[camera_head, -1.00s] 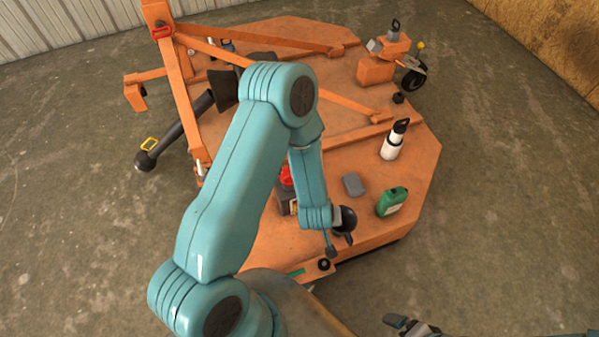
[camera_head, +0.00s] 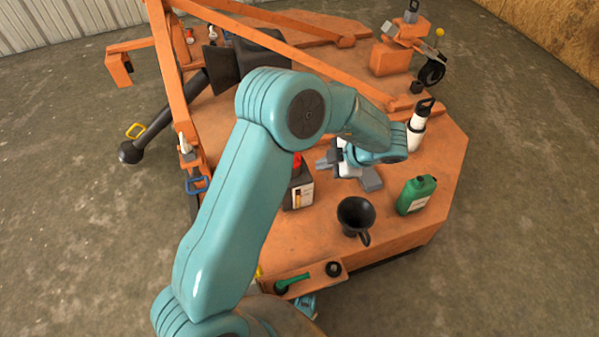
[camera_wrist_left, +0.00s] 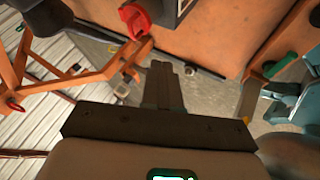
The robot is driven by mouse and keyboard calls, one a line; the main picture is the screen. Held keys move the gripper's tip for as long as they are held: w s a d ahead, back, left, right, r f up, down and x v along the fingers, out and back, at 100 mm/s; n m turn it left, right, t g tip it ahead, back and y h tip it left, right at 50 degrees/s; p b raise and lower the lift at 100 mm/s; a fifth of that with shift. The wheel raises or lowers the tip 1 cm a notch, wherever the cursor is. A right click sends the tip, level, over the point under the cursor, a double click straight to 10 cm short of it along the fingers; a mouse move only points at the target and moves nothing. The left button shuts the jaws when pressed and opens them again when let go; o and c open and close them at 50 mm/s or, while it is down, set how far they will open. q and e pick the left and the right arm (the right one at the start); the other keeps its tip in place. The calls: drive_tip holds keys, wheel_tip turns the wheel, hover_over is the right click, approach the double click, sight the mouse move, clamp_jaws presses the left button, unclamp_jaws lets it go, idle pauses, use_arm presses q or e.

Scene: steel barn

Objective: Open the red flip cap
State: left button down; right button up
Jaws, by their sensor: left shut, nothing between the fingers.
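The red flip cap (camera_head: 297,160) sits on top of a small dark container (camera_head: 299,193) with a pale label, partly hidden behind my left arm in the head view. In the left wrist view the red cap (camera_wrist_left: 135,20) shows beyond and a little left of the fingertips, with the container (camera_wrist_left: 168,8) cut off at the top edge. My left gripper (camera_head: 322,164) is just right of the cap in the head view, its fingers pointing left. Its fingers (camera_wrist_left: 162,68) are together and empty, apart from the cap.
The orange deck holds a black funnel (camera_head: 356,215), a green jug (camera_head: 416,195), a white bottle (camera_head: 419,122) and a grey block (camera_head: 371,184). A front tray (camera_head: 316,277) holds a green-handled tool (camera_head: 293,282). Orange bars (camera_head: 173,75) rise at left.

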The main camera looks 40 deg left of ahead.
use_arm(q)
drive_tip(key=a+f+b, duration=0.5)
drive_tip(key=a+f, duration=0.2)
drive_tip(key=a, duration=0.2)
drive_tip(key=shift+w+a+b, duration=0.3)
drive_tip(key=shift+b, duration=0.05)
